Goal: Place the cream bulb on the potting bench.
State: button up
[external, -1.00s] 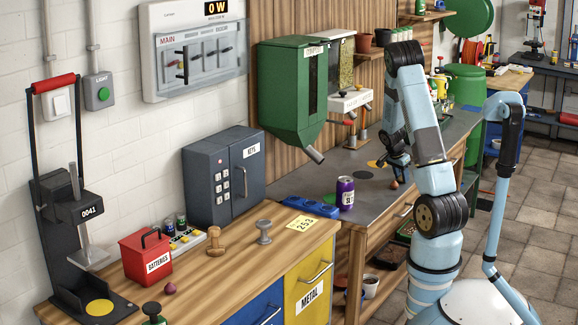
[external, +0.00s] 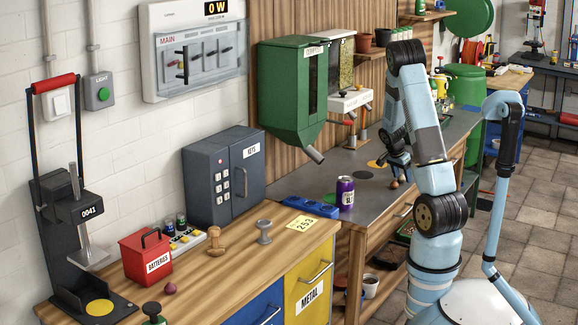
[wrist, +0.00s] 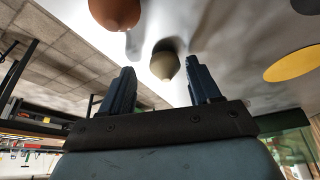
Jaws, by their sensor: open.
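The cream bulb (wrist: 164,65) shows in the wrist view against the grey potting bench top, with a dark shadow beside it. My gripper (wrist: 160,75) is open, with one finger on each side of the bulb in the picture; the bulb appears at or just beyond the fingertips, and I see no finger pressing it. In the external view my gripper (external: 398,163) is small and low over the potting bench (external: 340,168). The cream bulb is hard to make out there.
A reddish-brown bulb (wrist: 115,12) sits beside the cream one; it also shows in the external view (external: 394,184). A yellow disc (wrist: 295,63) lies on the bench. A purple can (external: 345,193), a blue tray (external: 310,207) and the green dispenser (external: 293,90) stand left of my arm.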

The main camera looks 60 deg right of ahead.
jog(key=v, duration=1.2)
jog(key=w+a+r+n+t, duration=0.3)
jog(key=a+r+n, duration=0.3)
jog(key=a, duration=0.6)
jog(key=s+a+r+n+t+y, duration=0.1)
jog(key=s+a+r+n, duration=0.3)
jog(key=a, duration=0.6)
jog(key=s+a+r+n+t+y, duration=0.1)
jog(key=s+a+r+n, duration=0.2)
jog(key=a, duration=0.7)
jog(key=s+a+r+n+t+y, duration=0.2)
jog(key=s+a+r+n, duration=0.2)
jog(key=s+a+n, duration=0.2)
jog(key=a+n, duration=0.2)
jog(key=a, duration=0.2)
jog(key=shift+s+a+r+n, duration=0.25)
jog(key=shift+r+n, duration=0.05)
